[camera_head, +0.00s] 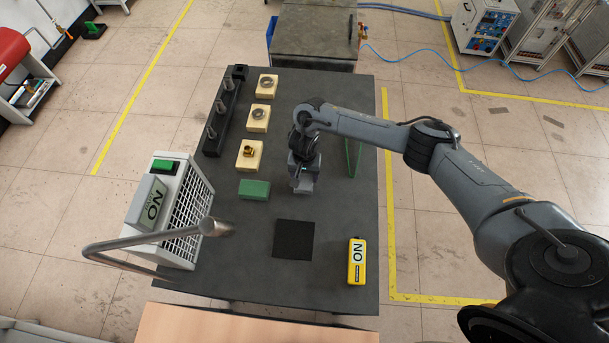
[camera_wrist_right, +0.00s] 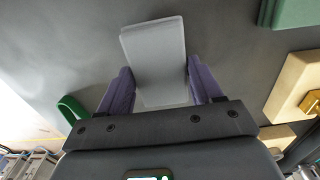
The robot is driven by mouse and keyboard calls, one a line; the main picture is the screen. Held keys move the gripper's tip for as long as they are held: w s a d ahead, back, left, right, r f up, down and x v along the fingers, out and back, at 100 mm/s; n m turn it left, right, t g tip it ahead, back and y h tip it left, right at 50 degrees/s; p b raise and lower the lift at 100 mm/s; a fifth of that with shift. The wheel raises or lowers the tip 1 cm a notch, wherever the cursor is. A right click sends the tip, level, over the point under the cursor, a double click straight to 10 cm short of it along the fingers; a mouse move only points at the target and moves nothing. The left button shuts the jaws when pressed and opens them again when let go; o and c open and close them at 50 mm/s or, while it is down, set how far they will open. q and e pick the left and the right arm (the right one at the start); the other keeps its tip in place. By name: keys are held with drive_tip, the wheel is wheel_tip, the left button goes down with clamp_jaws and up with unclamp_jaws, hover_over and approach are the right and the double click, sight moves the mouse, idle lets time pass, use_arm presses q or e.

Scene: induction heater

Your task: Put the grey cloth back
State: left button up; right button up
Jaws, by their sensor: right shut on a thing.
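The grey cloth (camera_wrist_right: 153,50) is a light grey, flat rectangular piece. In the right wrist view it sits between the two purple fingers of my right gripper (camera_wrist_right: 160,72), which is shut on it, and it sticks out past the fingertips. In the head view my right gripper (camera_head: 302,184) points down over the middle of the dark table (camera_head: 330,210). I cannot tell whether the cloth touches the table. A black square mat (camera_head: 293,239) lies nearer than the gripper, and a green block (camera_head: 254,189) lies to its left. My left gripper is not in view.
Several wooden blocks with metal parts (camera_head: 249,155) and a black rack (camera_head: 222,117) stand at left. A green frame (camera_head: 354,157) stands to the gripper's right. A yellow device (camera_head: 357,261) lies front right. A grilled box (camera_head: 177,213) and a bent metal tube (camera_head: 150,240) are front left.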

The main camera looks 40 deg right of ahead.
drive_tip(key=shift+f, duration=0.3)
drive_tip(key=o, duration=1)
